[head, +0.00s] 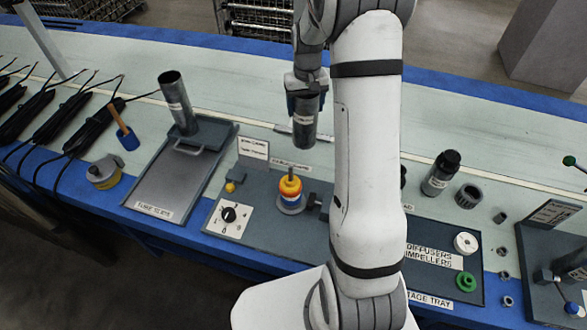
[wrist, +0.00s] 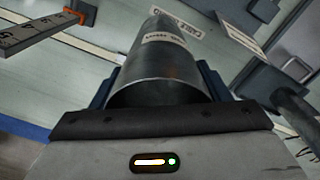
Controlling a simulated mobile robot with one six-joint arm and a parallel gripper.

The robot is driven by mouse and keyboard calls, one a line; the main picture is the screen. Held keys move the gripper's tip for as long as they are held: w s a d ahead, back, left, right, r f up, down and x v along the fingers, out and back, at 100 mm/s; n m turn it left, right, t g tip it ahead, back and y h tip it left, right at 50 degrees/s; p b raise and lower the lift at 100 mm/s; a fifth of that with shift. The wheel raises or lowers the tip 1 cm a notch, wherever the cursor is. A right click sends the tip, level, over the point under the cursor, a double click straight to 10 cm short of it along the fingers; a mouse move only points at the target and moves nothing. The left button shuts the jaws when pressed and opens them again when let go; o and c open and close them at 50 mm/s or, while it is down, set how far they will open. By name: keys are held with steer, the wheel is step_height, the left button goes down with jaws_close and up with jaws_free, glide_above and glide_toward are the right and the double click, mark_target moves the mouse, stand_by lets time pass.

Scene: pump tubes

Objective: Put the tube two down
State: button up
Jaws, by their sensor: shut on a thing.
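My gripper (head: 304,92) is shut on a dark grey metal tube (head: 304,124) with a small white label, too blurred to read. The tube hangs roughly upright above the far side of the bench. In the wrist view, the held tube (wrist: 160,75) sits between the blue fingers, its open round end towards the camera. A second, similar grey tube (head: 177,105) with a white label stands at the far end of a grey tray (head: 160,185) on the left, tilted in the picture. I cannot tell from the labels which tube is tube two.
A grey board (head: 255,225) right of the tray carries a knob panel (head: 230,215) and a yellow, orange, white and blue stack (head: 290,190). A diffuser and impeller tray (head: 470,280) lies right of my arm. Black cables (head: 45,120) and a yellow-grey roll (head: 103,173) lie left. The grey tray's middle is clear.

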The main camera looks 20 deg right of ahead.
steer(key=d+f+b, duration=0.3)
steer(key=f+b, duration=0.1)
steer(key=f, duration=0.7)
steer(key=shift+w, duration=0.4)
steer(key=shift+f, duration=0.15)
steer(key=o, duration=1.2)
